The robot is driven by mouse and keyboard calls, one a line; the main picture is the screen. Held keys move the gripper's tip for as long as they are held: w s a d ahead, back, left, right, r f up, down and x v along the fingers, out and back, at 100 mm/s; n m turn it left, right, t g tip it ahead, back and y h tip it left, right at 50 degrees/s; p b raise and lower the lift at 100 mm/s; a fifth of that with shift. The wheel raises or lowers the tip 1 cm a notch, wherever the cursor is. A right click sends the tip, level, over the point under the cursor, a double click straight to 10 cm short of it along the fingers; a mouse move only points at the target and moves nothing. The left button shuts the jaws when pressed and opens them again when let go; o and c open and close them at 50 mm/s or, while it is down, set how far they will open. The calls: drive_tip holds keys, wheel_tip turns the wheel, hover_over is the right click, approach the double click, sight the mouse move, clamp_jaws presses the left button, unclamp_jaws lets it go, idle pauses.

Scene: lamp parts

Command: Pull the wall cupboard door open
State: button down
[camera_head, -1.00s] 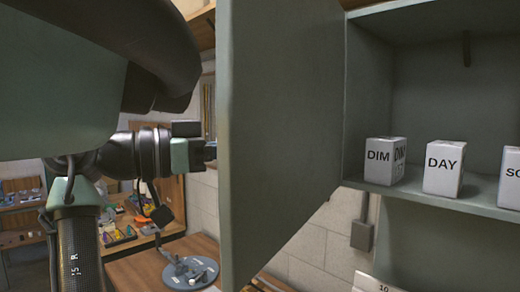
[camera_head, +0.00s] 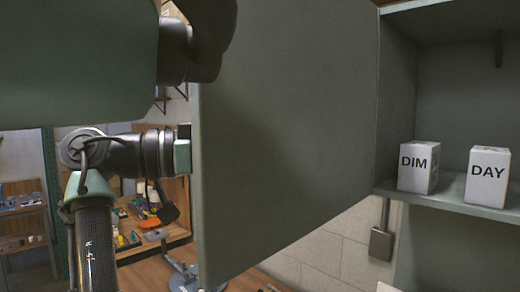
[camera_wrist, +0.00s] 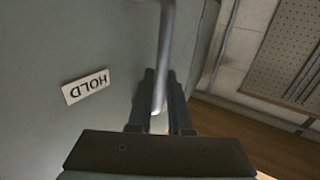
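The wall cupboard door (camera_head: 290,130) is a grey-green panel standing open in the head view, with its inner face towards me. The open cupboard (camera_head: 450,100) is to its right. In the wrist view, the door's outer face (camera_wrist: 70,45) carries a white label (camera_wrist: 86,86) reading HOLD, upside down. A grey bar handle (camera_wrist: 165,40) runs down between the dark fingers of my gripper (camera_wrist: 161,84), which look closed around it. In the head view my wrist is at the door's left edge, and the door hides the fingers.
White blocks marked DIM (camera_head: 418,167) and DAY (camera_head: 487,176) stand on the cupboard's shelf (camera_head: 455,193). A grey box (camera_head: 381,244) is on the wall below. Behind my arm are shelves with small parts and a wooden table with a round grey base (camera_head: 186,278).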

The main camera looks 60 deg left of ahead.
drive_tip(key=c, duration=1.2)
unclamp_jaws()
drive_tip(key=shift+w+d+r, duration=0.1)
drive_tip(key=shift+w, duration=0.05)
drive_tip(key=o, duration=0.4)
drive_tip(key=shift+w, duration=0.25)
drive_tip(key=shift+c, duration=0.2)
drive_tip(key=b+v, duration=0.5)
drive_tip(key=v, duration=0.8)
